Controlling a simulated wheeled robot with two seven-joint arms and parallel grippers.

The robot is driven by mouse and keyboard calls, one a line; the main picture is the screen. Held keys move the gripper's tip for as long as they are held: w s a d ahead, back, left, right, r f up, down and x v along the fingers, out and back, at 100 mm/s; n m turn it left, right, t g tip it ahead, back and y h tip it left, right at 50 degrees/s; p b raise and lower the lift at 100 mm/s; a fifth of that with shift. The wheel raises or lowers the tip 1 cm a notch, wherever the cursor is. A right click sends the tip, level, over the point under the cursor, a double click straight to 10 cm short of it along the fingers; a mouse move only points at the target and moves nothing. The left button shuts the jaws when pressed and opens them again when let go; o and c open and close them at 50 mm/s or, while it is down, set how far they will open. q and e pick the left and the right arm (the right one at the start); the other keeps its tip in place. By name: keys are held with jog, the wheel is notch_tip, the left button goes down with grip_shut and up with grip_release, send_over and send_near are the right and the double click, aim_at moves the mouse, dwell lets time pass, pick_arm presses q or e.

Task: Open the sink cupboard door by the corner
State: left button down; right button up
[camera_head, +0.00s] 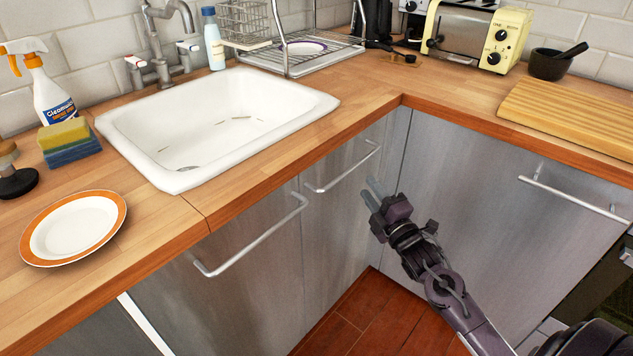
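The sink cupboard door by the corner (335,225) is a grey steel front under the worktop. It looks shut, close to flush with its neighbour. Its slanting bar handle (345,170) runs near the top of the door. My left gripper is out of view.
Another steel door (240,280) with a bar handle (252,238) is to the left. A corner front (480,215) with its own handle (575,198) is to the right. The worktop edge (290,160) overhangs the doors. Above are a white sink (180,165) and a plate (75,228).

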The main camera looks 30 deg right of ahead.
aim_at(354, 165)
jog(key=w, duration=0.2)
jog(key=w+r, duration=0.1)
jog(key=w, duration=0.2)
jog(key=w+r, duration=0.1)
jog(key=w, duration=0.2)
jog(key=shift+a+r, duration=0.15)
jog(key=shift+a, duration=0.05)
jog(key=shift+s, duration=0.1)
grip_shut()
